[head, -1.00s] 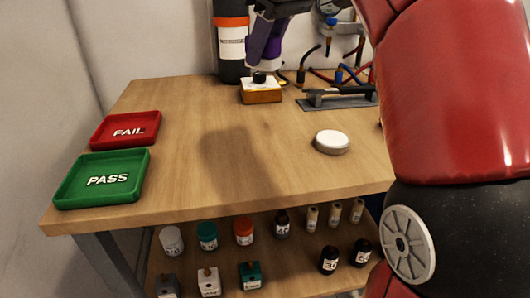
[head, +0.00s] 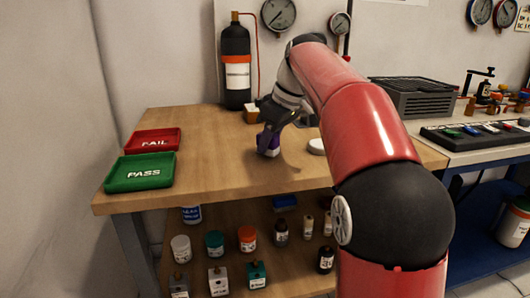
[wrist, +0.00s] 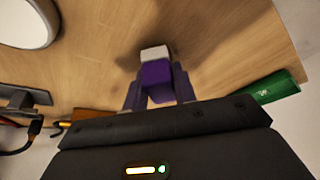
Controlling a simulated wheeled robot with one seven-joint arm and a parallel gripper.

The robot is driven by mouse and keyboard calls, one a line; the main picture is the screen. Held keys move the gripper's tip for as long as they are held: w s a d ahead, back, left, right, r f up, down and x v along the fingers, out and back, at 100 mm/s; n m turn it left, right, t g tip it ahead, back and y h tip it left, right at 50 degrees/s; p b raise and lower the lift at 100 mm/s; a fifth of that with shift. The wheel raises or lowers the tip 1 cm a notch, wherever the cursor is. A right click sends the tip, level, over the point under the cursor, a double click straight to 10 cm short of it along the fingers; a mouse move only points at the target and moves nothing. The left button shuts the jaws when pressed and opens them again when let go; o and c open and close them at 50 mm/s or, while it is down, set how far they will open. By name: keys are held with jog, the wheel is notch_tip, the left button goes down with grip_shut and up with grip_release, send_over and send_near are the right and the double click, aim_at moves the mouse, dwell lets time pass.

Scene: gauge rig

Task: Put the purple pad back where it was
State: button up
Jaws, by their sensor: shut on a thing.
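The purple pad (head: 268,142), a small purple block with a pale end, is between the fingers of my gripper (head: 267,135) over the middle of the wooden bench (head: 215,130). In the wrist view the purple pad (wrist: 156,82) sits between the two fingertips of my gripper (wrist: 158,88), pale end outward. My gripper is shut on it. The pad is low over the bench; I cannot tell whether it touches the wood. A wooden block with a pale top (head: 252,114) stands behind it.
A white round disc (head: 317,146) lies right of the pad, partly behind my arm. The red FAIL tray (head: 152,141) and green PASS tray (head: 140,173) are at the left. A black cylinder (head: 236,65) stands at the back. Bare wood lies between trays and pad.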

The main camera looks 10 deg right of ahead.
jog(key=shift+f, duration=0.5)
jog(key=o, duration=0.9)
jog(key=shift+r, duration=0.1)
jog(key=shift+s+d+r, duration=0.1)
jog(key=shift+r, duration=0.4)
jog(key=p+v, duration=0.3)
jog(key=v, duration=0.8)
jog(key=s+a+f+m+h, duration=0.1)
jog(key=s+f+m, duration=0.2)
jog(key=s+f, duration=0.5)
jog(key=s+a+f+m+t+h, duration=0.1)
jog(key=s+f+m, duration=0.2)
jog(key=s+f, duration=0.6)
jog(key=s+a+f+m+t+h, duration=0.1)
jog(key=s+f+m, duration=0.2)
jog(key=s+f, duration=0.5)
jog(key=shift+s+a+f, duration=0.2)
jog(key=shift+s+f, duration=0.05)
jog(key=shift+f, duration=0.2)
